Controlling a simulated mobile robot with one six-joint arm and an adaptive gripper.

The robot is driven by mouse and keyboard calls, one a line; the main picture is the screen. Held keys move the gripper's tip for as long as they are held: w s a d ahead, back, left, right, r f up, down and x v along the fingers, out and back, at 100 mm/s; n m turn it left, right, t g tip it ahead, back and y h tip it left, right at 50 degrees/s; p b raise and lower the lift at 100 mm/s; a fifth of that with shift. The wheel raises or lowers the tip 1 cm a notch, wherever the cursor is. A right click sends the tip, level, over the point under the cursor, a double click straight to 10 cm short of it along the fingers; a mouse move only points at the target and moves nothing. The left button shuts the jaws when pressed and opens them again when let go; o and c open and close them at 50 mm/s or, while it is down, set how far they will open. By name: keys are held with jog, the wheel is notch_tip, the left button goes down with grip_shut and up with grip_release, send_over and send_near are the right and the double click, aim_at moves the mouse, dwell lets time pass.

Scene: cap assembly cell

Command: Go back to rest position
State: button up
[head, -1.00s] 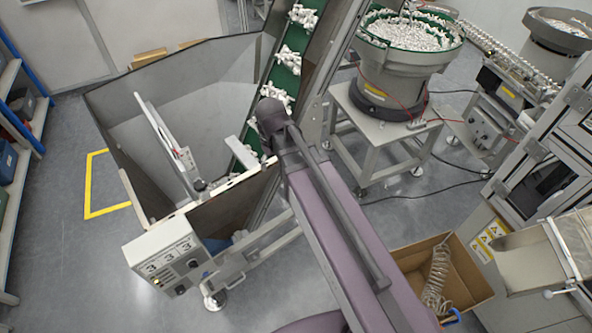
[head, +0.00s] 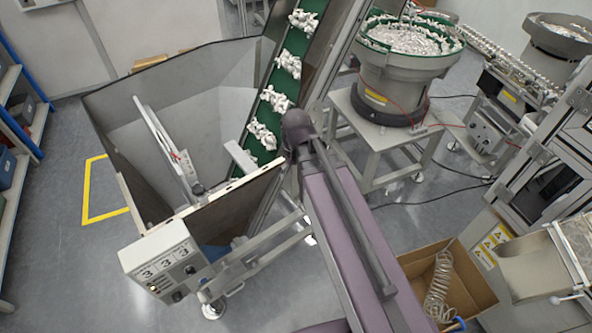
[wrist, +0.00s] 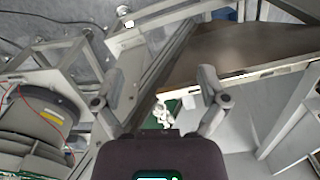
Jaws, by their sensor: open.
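My gripper (wrist: 158,92) shows in the wrist view with its two fingers spread wide apart. It is open and nothing is between the fingers. Beyond it are the brown front panel (wrist: 255,50) of the hopper and white parts (wrist: 160,112) on the green conveyor. In the head view my arm reaches up from the bottom right, over the right side of the hopper (head: 190,75), and its far end is beside the green conveyor (head: 285,85). The gripper's fingers cannot be made out there.
A control box (head: 160,262) is fixed at the hopper's front. A bowl feeder (head: 405,70) full of white parts stands on a table (head: 385,140) behind my arm. A cardboard box (head: 475,290) with a coiled hose is at the lower right.

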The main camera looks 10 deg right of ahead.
jog(key=shift+d, duration=0.1)
jog(key=s+d+f+m+b, duration=0.2)
jog(key=s+d, duration=0.1)
jog(key=d, duration=0.3)
jog(key=shift+d+f+b, duration=0.25)
jog(key=shift+f+b, duration=0.05)
jog(key=shift+c, duration=0.2)
jog(key=c, duration=0.5)
jog(key=shift+o, duration=0.2)
jog(key=shift+a, duration=0.15)
